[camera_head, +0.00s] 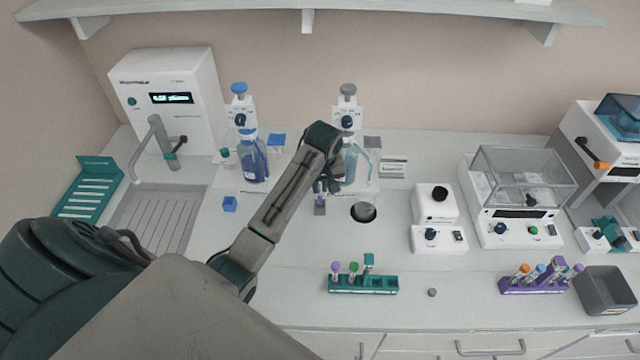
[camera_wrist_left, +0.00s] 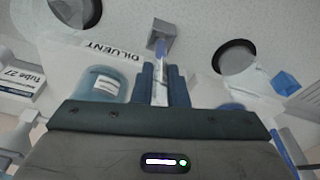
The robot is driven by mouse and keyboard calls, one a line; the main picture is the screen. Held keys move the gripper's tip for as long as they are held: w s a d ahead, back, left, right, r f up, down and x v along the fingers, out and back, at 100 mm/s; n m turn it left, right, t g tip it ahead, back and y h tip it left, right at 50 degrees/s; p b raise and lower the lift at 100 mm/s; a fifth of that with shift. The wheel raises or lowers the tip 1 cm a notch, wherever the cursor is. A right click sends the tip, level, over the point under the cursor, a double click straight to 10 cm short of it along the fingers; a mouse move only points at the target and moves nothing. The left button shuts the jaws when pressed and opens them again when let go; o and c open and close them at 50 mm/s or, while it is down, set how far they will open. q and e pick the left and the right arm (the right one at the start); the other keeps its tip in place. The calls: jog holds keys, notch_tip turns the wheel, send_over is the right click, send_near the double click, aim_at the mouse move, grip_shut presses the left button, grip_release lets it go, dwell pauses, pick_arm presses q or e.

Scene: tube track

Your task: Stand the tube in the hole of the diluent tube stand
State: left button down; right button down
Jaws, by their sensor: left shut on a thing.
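The diluent tube stand is a small grey block (camera_head: 320,209) on the counter in front of the diluent bottle (camera_head: 348,163). It also shows in the left wrist view (camera_wrist_left: 164,30), near the DILUENT label (camera_wrist_left: 108,49). My left gripper (camera_head: 325,186) is above the stand, fingers down. In the left wrist view its blue fingers (camera_wrist_left: 160,86) are shut on a slim pale tube (camera_wrist_left: 159,68) with a bluish far end. That end overlaps the stand's block; I cannot tell whether it is inside the hole. My right gripper is out of view.
A round dark opening (camera_head: 364,212) lies right of the stand. A green rack (camera_head: 363,286) with tubes is at the front, a purple rack (camera_head: 533,286) further right. My left arm hides part of the counter.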

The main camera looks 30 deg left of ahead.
pick_arm(q)
jog(key=shift+f, duration=0.4)
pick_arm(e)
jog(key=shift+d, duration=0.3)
pick_arm(q)
jog(key=shift+f, duration=0.35)
jog(key=shift+f, duration=0.3)
jog(key=c, duration=1.4)
grip_release()
jog(key=shift+o, duration=0.2)
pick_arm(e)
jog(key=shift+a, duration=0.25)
